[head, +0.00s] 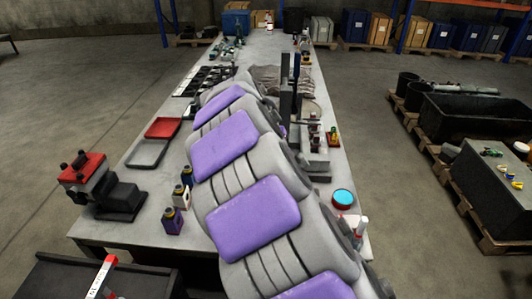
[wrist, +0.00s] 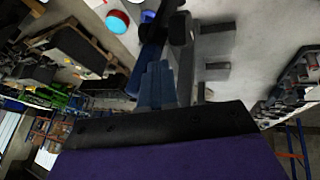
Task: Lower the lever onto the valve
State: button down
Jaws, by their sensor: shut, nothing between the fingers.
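My gripper (wrist: 157,78) shows in the wrist view as blue-grey fingers, closed together with nothing between them. Just beyond the fingertips is a dark blue bar (wrist: 149,50) with a black rounded part beside it, probably the lever. I cannot tell whether the fingers touch it. A grey stand with short arms (wrist: 214,45) is right of it. In the head view, a tall dark upright (head: 295,66) rises from a grey fixture (head: 313,160) on the bench, beyond my padded arm. My arm hides the gripper there. I cannot make out the valve clearly.
The long grey bench (head: 130,215) carries a red-topped vise (head: 85,168), red and grey trays (head: 150,152), small bottles (head: 181,196) and a blue-topped round tin (head: 342,198). A black tub on pallets (head: 470,118) stands right of the bench. Open floor (head: 60,100) lies to the left.

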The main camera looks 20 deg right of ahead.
jog(key=s+d+f+m+t+y+p, duration=0.1)
jog(key=s+d+f+y, duration=0.15)
jog(key=d, duration=0.35)
jog(key=s+d+f+m+t+y, duration=0.1)
jog(key=d+y, duration=0.3)
jog(key=d, duration=0.1)
jog(key=s+d+f+t+y+b, duration=0.2)
jog(key=d+f+y+b, duration=0.2)
jog(key=d+f, duration=0.4)
jog(key=shift+s+f+m+y+b, duration=0.3)
jog(key=shift+f+m+y+b, duration=0.15)
jog(key=shift+f, duration=1.75)
jog(key=shift+f, duration=0.1)
